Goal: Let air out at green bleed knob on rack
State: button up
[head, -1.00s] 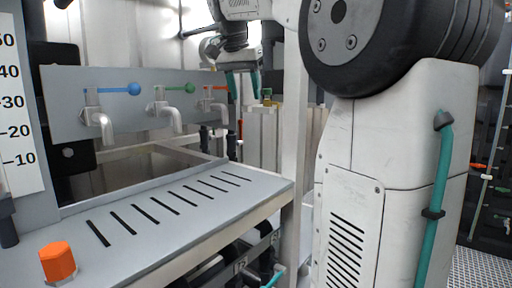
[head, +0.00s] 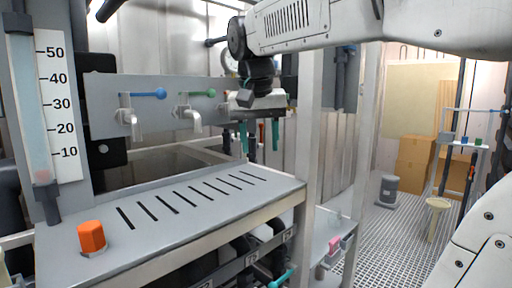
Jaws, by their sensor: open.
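My gripper (head: 259,138) hangs from the arm at upper centre in the head view. Its two teal fingers point down, apart and with nothing held between them. It is in front of the right end of the grey tap panel. I cannot pick out a green bleed knob on the rack with certainty; the area behind the gripper is hidden. A teal handle (head: 282,278) sits low under the bench edge, well below the gripper.
A slotted grey bench (head: 150,240) with an orange knob (head: 92,237) fills the left front. A blue-levered tap (head: 132,112) is on the panel. A white post (head: 308,150) stands right of the gripper. Grated floor (head: 385,250) lies open at right, with a stool (head: 437,212) and boxes (head: 414,160).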

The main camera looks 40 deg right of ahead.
jog(key=shift+s+a+f, duration=0.45)
jog(key=shift+s+f, duration=0.1)
jog(key=shift+s, duration=0.1)
jog(key=shift+n, duration=0.3)
jog(key=s+a+f+n+y, duration=0.1)
jog(key=s+a+f+n, duration=0.2)
jog(key=s+a+f, duration=0.2)
jog(key=s+a+f+n+y, duration=0.1)
jog(key=s+a+f+n, duration=0.3)
jog(key=s+f, duration=0.6)
notch_tip(320, 180, down, 4)
jog(key=shift+a+f, duration=0.2)
jog(key=shift+a, duration=0.9)
